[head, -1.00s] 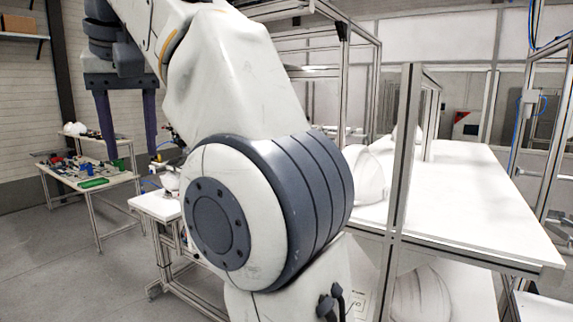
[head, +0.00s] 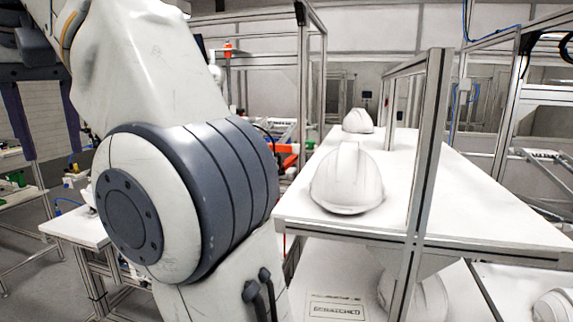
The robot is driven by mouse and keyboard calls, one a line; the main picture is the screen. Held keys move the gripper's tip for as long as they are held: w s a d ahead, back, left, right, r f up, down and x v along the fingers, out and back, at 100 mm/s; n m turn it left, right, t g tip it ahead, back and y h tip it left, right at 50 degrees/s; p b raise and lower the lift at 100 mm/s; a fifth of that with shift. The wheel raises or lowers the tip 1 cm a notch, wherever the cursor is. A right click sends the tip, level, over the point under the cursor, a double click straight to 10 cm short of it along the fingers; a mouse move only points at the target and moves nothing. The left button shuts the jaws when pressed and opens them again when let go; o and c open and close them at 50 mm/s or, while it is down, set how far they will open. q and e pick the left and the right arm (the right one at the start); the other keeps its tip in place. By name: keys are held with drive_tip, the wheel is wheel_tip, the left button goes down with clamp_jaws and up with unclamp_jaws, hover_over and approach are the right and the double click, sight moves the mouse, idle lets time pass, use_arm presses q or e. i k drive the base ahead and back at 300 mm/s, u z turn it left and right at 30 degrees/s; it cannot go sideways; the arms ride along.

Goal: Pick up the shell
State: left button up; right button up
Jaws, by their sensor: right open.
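A white helmet shell (head: 347,182) rests near the front left of the white upper shelf (head: 480,200). A second white shell (head: 357,121) stands farther back on the same shelf. A third shell (head: 432,300) lies on the lower level, partly hidden by the frame post and the shelf. Part of another (head: 553,306) shows at the lower right edge. My right gripper (head: 50,153) hangs at the far left with its two dark fingers spread, empty and well apart from the shells. My left gripper is not in view.
A metal post (head: 427,150) stands at the front of the shelf. The shelf's right side is clear. A small white table (head: 75,228) stands at the lower left, with floor beside it. A label (head: 337,308) lies on the lower level. My large arm covers the left middle.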

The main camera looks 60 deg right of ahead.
sight(347, 180)
drive_tip(key=z, duration=0.6)
drive_tip(key=i, duration=0.7)
drive_tip(key=z, duration=1.1)
drive_tip(key=i, duration=0.3)
drive_tip(key=z, duration=0.25)
